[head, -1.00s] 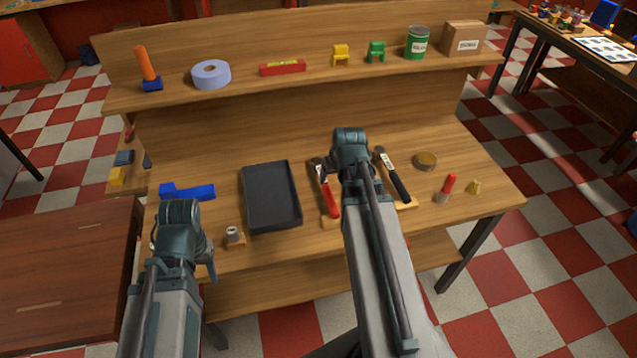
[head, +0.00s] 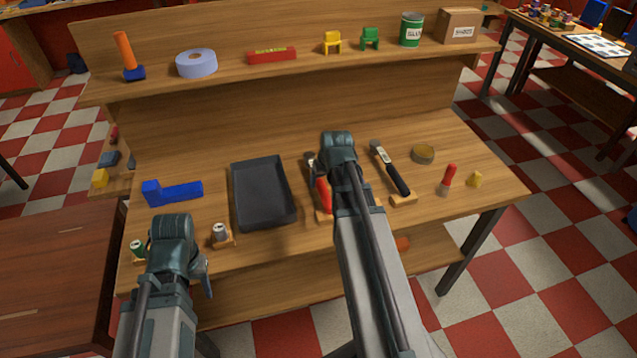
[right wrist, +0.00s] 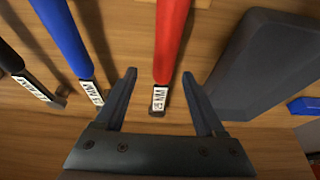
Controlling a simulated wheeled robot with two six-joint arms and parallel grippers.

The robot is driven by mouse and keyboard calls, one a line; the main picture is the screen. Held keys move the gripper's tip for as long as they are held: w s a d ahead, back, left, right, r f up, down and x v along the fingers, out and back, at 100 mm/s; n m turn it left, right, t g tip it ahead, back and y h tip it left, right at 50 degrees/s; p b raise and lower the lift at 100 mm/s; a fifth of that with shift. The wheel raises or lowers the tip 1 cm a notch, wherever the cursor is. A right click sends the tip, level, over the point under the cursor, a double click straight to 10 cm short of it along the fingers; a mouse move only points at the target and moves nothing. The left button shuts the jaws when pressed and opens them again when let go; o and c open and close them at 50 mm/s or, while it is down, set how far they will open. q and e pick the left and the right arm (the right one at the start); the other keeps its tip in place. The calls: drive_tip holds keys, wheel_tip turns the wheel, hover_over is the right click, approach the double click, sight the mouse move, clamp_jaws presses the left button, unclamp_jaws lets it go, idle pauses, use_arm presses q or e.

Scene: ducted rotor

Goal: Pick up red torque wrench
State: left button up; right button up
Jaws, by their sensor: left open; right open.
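The red torque wrench (head: 322,195) lies on the workbench just right of the dark tray, partly hidden by my right arm in the head view. In the right wrist view its red handle (right wrist: 171,45) and white end label show between the fingers of my right gripper (right wrist: 159,76). That gripper is open, with a gap on each side of the handle and nothing held. My right arm covers its fingers in the head view. My left gripper (head: 207,277) is mostly hidden by its arm at the bench's front left; no held object shows.
A blue-handled wrench (right wrist: 66,38) and a black-handled wrench (right wrist: 35,88) lie beside the red one. The dark tray (head: 262,192) is on its other side. A blue part (head: 178,192), a small spool (head: 220,232) and a red-handled tool (head: 448,177) also stand on the bench.

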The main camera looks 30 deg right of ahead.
sight(322, 185)
drive_tip(key=b+x, duration=0.4)
drive_tip(key=x, duration=0.1)
drive_tip(key=shift+a+f+b, duration=0.2)
drive_tip(key=shift+a+b, duration=0.05)
drive_tip(key=shift+b, duration=0.1)
drive_tip(key=shift+r, duration=0.1)
clamp_jaws()
